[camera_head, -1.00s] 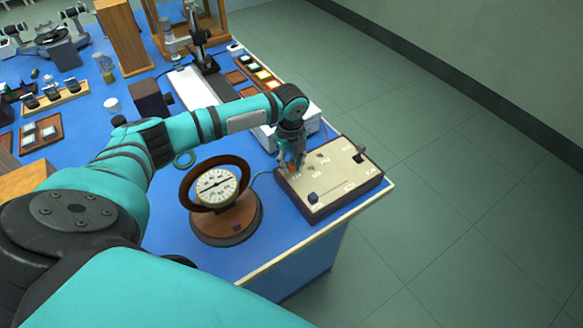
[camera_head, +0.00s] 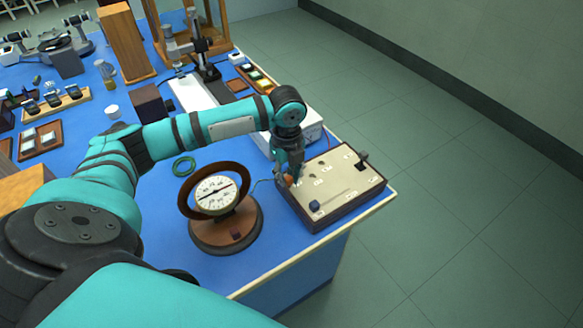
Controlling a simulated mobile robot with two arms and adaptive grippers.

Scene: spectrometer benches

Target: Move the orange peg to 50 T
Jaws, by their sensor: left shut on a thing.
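The peg board (camera_head: 335,186) is a pale-topped box with dark sides at the right front corner of the blue bench. The orange peg (camera_head: 289,181) shows as a small orange patch at its left end. My left gripper (camera_head: 290,177) points down there, shut on the orange peg; its fingers hide part of it. I cannot tell whether the peg's foot sits in a hole. A dark blue peg (camera_head: 314,205) stands near the board's front edge, and a black knob or switch (camera_head: 362,158) at its far right. The board's small labels are unreadable, so I cannot pick out 50 T. My right gripper is not in view.
A round dial meter (camera_head: 216,194) on a wooden base stands left of the board. A green ring (camera_head: 184,166) lies behind it. A white box (camera_head: 300,128) is behind the board. The bench edge (camera_head: 330,234) runs close in front of the board.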

